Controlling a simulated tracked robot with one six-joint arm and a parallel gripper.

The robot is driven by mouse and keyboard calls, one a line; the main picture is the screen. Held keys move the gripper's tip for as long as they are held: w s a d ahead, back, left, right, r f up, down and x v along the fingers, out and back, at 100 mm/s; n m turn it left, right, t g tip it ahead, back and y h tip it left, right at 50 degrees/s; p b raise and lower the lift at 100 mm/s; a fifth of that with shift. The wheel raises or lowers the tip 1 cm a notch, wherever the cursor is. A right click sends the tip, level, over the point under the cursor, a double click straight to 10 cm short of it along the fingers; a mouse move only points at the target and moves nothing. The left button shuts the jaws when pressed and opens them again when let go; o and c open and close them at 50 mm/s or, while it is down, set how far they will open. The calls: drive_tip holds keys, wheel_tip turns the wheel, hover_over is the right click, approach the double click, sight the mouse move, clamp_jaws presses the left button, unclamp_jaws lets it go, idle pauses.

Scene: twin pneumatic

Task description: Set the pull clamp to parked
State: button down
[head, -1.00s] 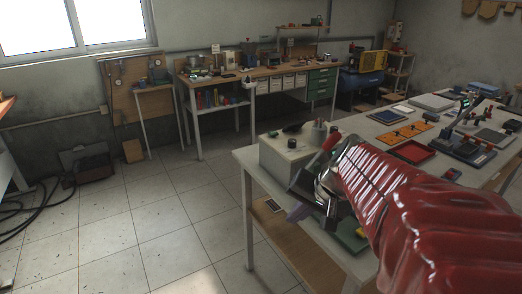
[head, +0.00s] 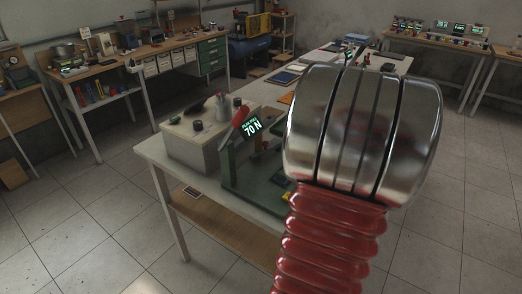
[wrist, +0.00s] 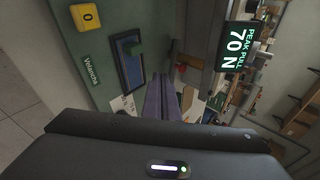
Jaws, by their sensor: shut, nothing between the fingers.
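A green pull-test stand (head: 238,188) stands at the near end of the long table, with a display (head: 252,126) reading 70 N. A red handle (head: 240,115) slants up beside the display. I cannot tell which part is the pull clamp or how it is set. The display (wrist: 237,50) reads PEAK PULL 70 N. My gripper (wrist: 163,85) is shut and empty over the stand; my arm hides it in the head view.
A pale box (head: 190,145) with dark items on top stands left of the stand. The table (head: 150,152) has a lower wooden shelf (head: 215,220). A workbench (head: 115,65) runs along the back wall. The tiled floor at the left is clear.

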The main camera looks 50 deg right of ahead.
sight(263, 152)
drive_tip(key=shift+w+f, duration=0.1)
drive_tip(key=shift+w, duration=0.05)
drive_tip(key=x, duration=1)
drive_tip(key=shift+a, duration=0.1)
drive_tip(key=shift+w, duration=1.2)
drive_tip(key=shift+w+d, duration=0.35)
drive_tip(key=shift+w, duration=0.35)
drive_tip(key=shift+w, duration=0.8)
drive_tip(key=shift+s+a, duration=0.1)
drive_tip(key=shift+a, duration=0.05)
